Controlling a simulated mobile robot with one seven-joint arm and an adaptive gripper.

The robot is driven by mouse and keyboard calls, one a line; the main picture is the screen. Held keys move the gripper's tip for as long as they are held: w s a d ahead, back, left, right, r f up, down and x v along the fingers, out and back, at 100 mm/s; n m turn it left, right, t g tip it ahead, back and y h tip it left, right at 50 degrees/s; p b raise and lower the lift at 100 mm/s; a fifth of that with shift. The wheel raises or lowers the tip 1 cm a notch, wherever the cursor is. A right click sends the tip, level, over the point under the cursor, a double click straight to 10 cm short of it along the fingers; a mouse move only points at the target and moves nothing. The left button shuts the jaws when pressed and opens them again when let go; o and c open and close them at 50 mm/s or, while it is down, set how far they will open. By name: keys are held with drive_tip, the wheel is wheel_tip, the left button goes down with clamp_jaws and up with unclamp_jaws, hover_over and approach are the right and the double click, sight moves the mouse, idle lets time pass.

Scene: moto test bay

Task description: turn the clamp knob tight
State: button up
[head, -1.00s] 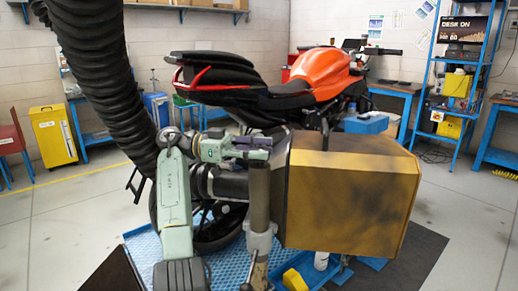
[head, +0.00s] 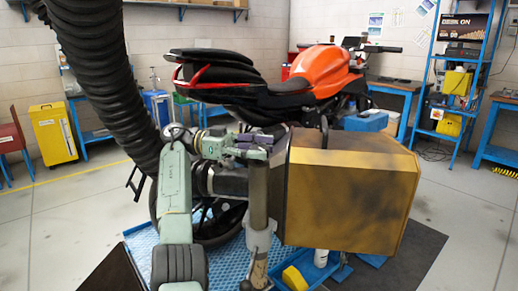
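A grey upright post (head: 258,195) stands in front of the motorcycle, with a pale clamp collar (head: 261,240) around it. A small dark knob-like part (head: 246,286) shows low beside the post at the bottom edge; I cannot tell for sure that it is the clamp knob. My gripper (head: 262,144), pale green with dark purplish parts, is at the top of the post, well above the collar. Its fingertips are small and blend with the dark parts behind, so their opening and any contact cannot be told.
An orange and black motorcycle (head: 325,72) stands behind. A large gold-brown box-shaped housing (head: 350,195) is close to the right of the post. A black ribbed hose (head: 100,75) hangs at the left. A yellow object (head: 297,279) lies low by the post. Open floor lies to the right.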

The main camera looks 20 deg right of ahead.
drive_tip(key=shift+o, duration=1.1)
drive_tip(key=shift+w, duration=0.1)
drive_tip(key=shift+n+t+h, duration=0.3)
drive_tip(key=shift+n+t, duration=0.1)
drive_tip(key=shift+t, duration=0.1)
